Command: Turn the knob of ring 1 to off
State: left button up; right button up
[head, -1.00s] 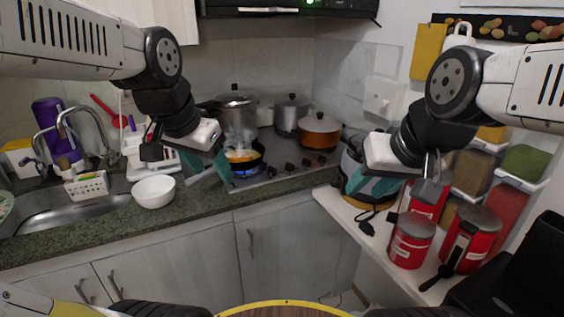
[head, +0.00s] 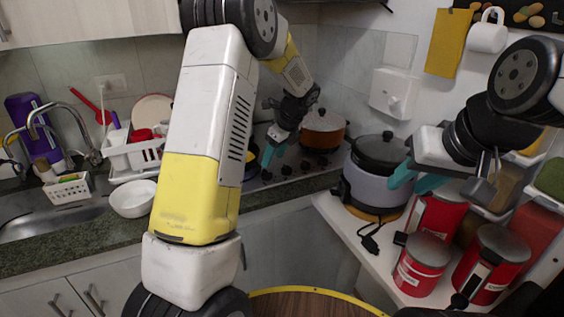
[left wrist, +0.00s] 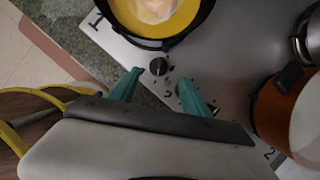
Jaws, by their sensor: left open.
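The stove top shows in the left wrist view with a black knob (left wrist: 158,66) on its front strip, nearest the pan (left wrist: 165,42) of yellow food and the printed 1. My left gripper (left wrist: 161,80) is open, pointing down, with its teal fingertips on either side of this knob's near edge. I cannot tell whether they touch it. In the head view my left gripper (head: 268,154) is over the front of the stove, and my forearm hides the pan and ring 1. My right gripper (head: 415,180) is open and empty, above the white shelf beside the cooker.
More knobs (head: 305,163) sit along the stove front. An orange pot (head: 322,132) stands at the back. A grey cooker (head: 374,175) and red canisters (head: 424,262) crowd the white shelf (head: 340,222) at right. A white bowl (head: 133,198) is on the counter.

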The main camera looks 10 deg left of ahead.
aim_at(267, 171)
pick_arm(q)
jog(key=x, duration=0.7)
jog(key=shift+f, duration=0.1)
grip_shut()
